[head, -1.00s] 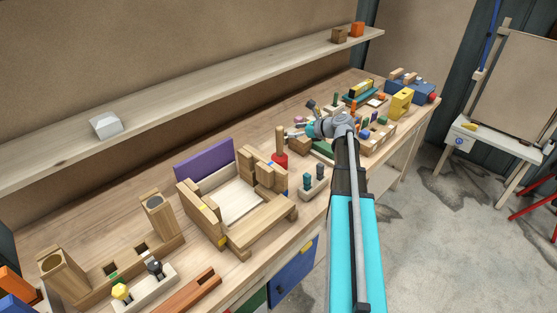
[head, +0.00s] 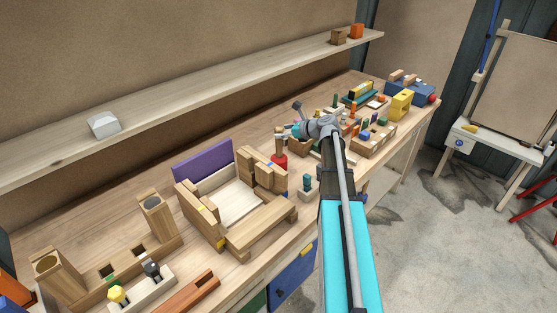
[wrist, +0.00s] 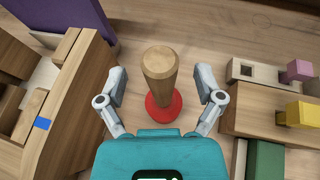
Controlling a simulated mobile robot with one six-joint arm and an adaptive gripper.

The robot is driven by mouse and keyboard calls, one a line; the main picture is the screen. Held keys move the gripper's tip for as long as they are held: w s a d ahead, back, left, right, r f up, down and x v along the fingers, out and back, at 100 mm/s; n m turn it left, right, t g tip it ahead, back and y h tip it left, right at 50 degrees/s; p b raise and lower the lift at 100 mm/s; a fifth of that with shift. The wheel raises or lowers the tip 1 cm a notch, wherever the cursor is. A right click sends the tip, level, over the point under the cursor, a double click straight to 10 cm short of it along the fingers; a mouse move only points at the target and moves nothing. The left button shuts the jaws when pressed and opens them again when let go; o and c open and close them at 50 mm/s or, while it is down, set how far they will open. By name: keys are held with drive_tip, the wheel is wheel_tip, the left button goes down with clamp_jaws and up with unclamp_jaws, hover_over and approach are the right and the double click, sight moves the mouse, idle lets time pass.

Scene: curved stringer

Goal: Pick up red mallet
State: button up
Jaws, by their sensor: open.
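The red mallet stands upright on the bench, its red head (wrist: 164,104) down and its wooden handle (wrist: 159,68) pointing up. In the head view the red head (head: 280,162) shows just right of the wooden block frame, with the handle partly behind my gripper. My gripper (wrist: 162,84) is open, with one finger on each side of the mallet in the wrist view. The handle lies between the fingers, with a visible gap on both sides. In the head view my gripper (head: 284,133) is by the top of the handle.
The wooden block frame (wrist: 75,90) stands close on the left, with a purple panel (wrist: 65,18) behind it. A wooden block set with pink and yellow pieces (wrist: 270,122) is close on the right. Bare bench top (wrist: 205,35) lies beyond the mallet. A shelf (head: 200,87) runs above.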

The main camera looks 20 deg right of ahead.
drive_tip(key=shift+w+a+f, duration=0.25)
drive_tip(key=shift+w+a, duration=0.1)
drive_tip(key=shift+w, duration=0.15)
drive_tip(key=shift+c, duration=0.3)
clamp_jaws()
